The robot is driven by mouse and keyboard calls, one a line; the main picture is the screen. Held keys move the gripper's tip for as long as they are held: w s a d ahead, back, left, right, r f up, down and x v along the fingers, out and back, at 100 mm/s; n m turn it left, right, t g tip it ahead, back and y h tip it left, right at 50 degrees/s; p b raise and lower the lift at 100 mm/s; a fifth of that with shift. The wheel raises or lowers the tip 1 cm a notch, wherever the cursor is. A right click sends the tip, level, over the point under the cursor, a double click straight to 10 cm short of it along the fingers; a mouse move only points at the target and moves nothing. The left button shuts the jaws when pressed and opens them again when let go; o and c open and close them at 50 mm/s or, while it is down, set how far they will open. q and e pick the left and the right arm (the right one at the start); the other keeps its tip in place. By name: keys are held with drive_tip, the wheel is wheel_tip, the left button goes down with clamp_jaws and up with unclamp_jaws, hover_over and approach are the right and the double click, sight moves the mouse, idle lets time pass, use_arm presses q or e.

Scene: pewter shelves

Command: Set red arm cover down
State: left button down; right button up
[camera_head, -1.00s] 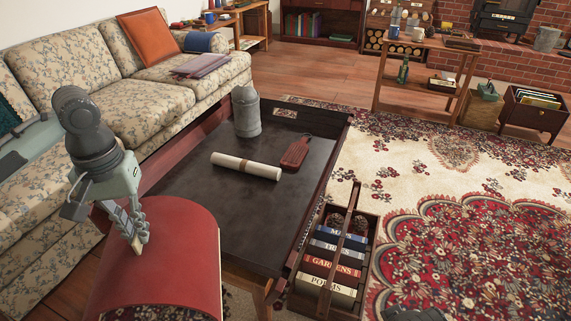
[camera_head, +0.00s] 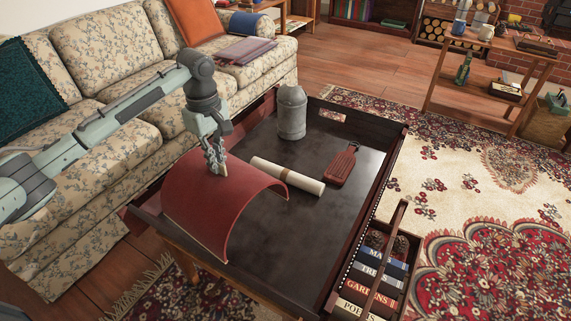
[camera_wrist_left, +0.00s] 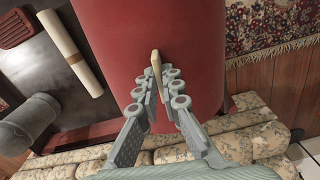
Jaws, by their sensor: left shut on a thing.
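The red arm cover (camera_head: 218,205), a curved arch-like sheet, is over the near left part of the dark tray table (camera_head: 300,215). My left gripper (camera_head: 216,160) is above the cover's top edge, pointing down. In the left wrist view, my left gripper (camera_wrist_left: 160,88) is shut on a thin pale tab standing up from the red arm cover (camera_wrist_left: 140,30). I cannot tell whether the cover's lower edges touch the tray. The cover hides part of the tray's near left side. My right gripper is not in view.
On the tray are a grey metal canister (camera_head: 292,112), a rolled paper scroll (camera_head: 287,176) and a dark red paddle-shaped board (camera_head: 341,164). A carrier of books (camera_head: 380,270) stands at the tray's right. A floral sofa (camera_head: 130,60) lies behind and left.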

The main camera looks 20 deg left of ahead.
use_arm(q)
drive_tip(key=shift+w+a+n, duration=0.25)
drive_tip(key=shift+a+n, duration=0.25)
drive_tip(key=shift+a, duration=0.4)
drive_tip(key=shift+w+a+f, duration=0.15)
drive_tip(key=shift+w+a, duration=0.05)
drive_tip(key=shift+w, duration=0.05)
drive_tip(key=w+d+f, duration=0.2)
drive_tip(key=d, duration=0.1)
drive_tip(key=w+d+f, duration=0.4)
drive_tip(key=w+d, duration=0.1)
drive_tip(key=shift+d+f, duration=0.35)
wheel_tip(320, 180, down, 4)
drive_tip(key=shift+b, duration=0.4)
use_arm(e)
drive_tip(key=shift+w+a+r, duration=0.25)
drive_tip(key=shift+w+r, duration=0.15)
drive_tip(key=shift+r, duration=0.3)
use_arm(q)
drive_tip(key=shift+f, duration=0.15)
drive_tip(key=c, duration=1.7)
unclamp_jaws()
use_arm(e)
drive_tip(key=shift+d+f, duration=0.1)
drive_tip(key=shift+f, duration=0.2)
